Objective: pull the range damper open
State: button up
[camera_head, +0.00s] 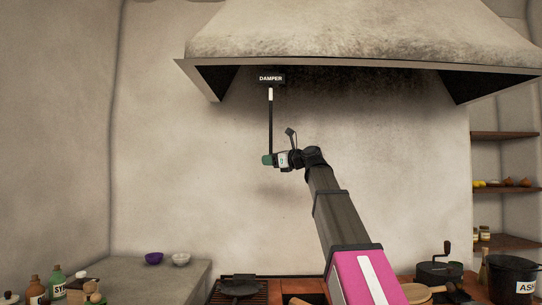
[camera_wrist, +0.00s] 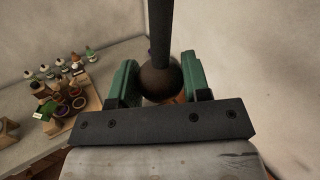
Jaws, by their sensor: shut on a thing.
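The damper is a thin dark rod (camera_head: 271,122) hanging under the hood, below a black sign (camera_head: 271,78) that reads DAMPER. A short white section shows near the rod's top. In the wrist view the rod ends in a round brown knob (camera_wrist: 157,78). My gripper (camera_head: 267,160) is at the rod's lower end. Its green fingers stand on both sides of the knob in the wrist view (camera_wrist: 159,82), shut on it. In the head view the gripper hides the knob.
The range hood (camera_head: 350,35) spans the top. Bottles stand at lower left. The wall around the rod is bare.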

jog(key=shift+f, duration=0.3)
jog(key=o, duration=1.3)
jog(key=shift+r, duration=0.1)
jog(key=v, duration=1)
jog(key=shift+s+d, duration=0.25)
jog(key=shift+d, duration=0.05)
jog(key=shift+d, duration=0.1)
